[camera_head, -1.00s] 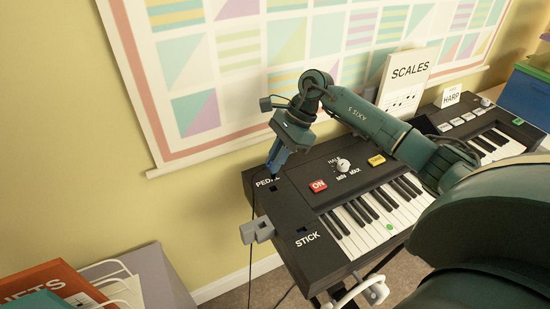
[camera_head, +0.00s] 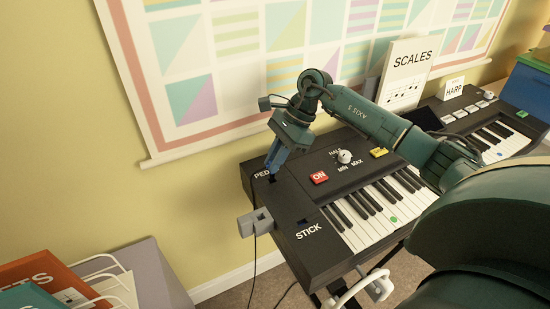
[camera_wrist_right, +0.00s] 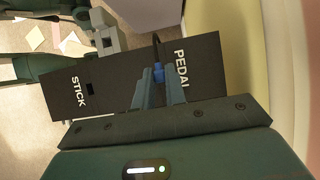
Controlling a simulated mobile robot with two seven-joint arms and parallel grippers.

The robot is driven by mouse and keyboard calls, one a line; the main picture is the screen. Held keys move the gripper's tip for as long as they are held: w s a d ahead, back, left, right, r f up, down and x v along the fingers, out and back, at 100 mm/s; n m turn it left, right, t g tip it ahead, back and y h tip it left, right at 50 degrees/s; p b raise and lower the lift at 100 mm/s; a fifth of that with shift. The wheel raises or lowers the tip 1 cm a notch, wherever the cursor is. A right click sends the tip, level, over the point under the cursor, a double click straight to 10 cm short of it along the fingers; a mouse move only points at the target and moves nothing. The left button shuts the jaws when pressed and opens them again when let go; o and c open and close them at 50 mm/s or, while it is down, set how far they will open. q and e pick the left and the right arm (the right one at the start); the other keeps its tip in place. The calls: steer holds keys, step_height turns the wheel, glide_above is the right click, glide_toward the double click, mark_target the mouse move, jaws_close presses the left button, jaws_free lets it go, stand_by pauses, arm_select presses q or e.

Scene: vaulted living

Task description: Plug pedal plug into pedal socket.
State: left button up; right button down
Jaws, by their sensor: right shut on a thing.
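My right gripper (camera_head: 272,174) points down at the PEDAL end of the black keyboard (camera_head: 290,205). In the right wrist view its two fingers (camera_wrist_right: 159,84) are shut on the blue pedal plug (camera_wrist_right: 158,73). A dark cable leaves the plug toward the keyboard's edge and hangs down past it in the head view. The plug is at or just above the panel beside the PEDAL lettering. The pedal socket is hidden by the plug and fingers, so I cannot tell whether the plug is in it. My left gripper is not in view.
A grey bracket (camera_head: 255,222) sticks out from the keyboard's edge. A dark STICK socket (camera_wrist_right: 90,88) lies beside its lettering. A red ON button (camera_head: 319,177) and a knob (camera_head: 344,156) are near my right arm. The wall stands close behind.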

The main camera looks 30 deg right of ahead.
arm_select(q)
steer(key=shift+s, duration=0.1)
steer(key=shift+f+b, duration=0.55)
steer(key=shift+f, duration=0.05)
arm_select(e)
steer(key=shift+f, duration=0.15)
stand_by(1.2)
